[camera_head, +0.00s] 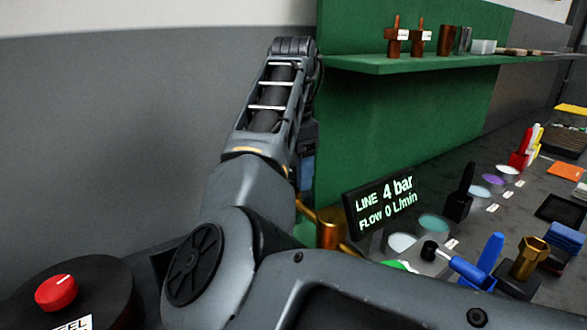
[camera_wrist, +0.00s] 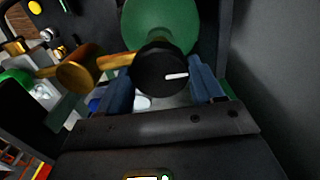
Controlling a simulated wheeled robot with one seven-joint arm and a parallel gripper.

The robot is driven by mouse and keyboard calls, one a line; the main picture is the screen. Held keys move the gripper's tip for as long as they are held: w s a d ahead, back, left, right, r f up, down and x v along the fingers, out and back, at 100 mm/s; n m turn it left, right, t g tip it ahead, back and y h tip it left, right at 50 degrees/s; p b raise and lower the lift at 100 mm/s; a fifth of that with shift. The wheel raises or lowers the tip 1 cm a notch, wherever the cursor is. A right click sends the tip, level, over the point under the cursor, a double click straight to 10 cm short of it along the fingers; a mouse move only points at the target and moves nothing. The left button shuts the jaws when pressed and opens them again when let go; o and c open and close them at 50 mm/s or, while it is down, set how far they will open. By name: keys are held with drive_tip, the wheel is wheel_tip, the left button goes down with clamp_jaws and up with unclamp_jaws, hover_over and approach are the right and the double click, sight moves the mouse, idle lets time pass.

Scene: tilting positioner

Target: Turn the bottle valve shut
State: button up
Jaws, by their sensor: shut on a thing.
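The bottle valve is a round black knob (camera_wrist: 158,72) with a white mark, in the upper middle of the wrist view. The mark lies nearly level, toward the knob's right side. Behind the knob is the rounded green bottle (camera_wrist: 160,20). My gripper (camera_wrist: 160,82) has its two blue fingers on either side of the knob and is shut on it. A brass pipe runs left from the valve to a brass cylinder (camera_wrist: 78,72). In the head view my arm hides the knob and most of the gripper. A display (camera_head: 384,206) reads LINE 4 bar, FLOW 0 L/min.
In the head view the brass cylinder (camera_head: 330,230) stands close right of my arm. A green panel with a shelf (camera_head: 400,62) rises behind. The bench at right holds several tools and cups. A black drum (camera_head: 105,290) with a red knob (camera_head: 56,292) is at lower left.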

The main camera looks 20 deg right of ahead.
sight(294, 173)
drive_tip(key=o, duration=1)
drive_tip(key=shift+o, duration=0.2)
drive_tip(key=shift+r, duration=0.1)
drive_tip(key=shift+r, duration=3.85)
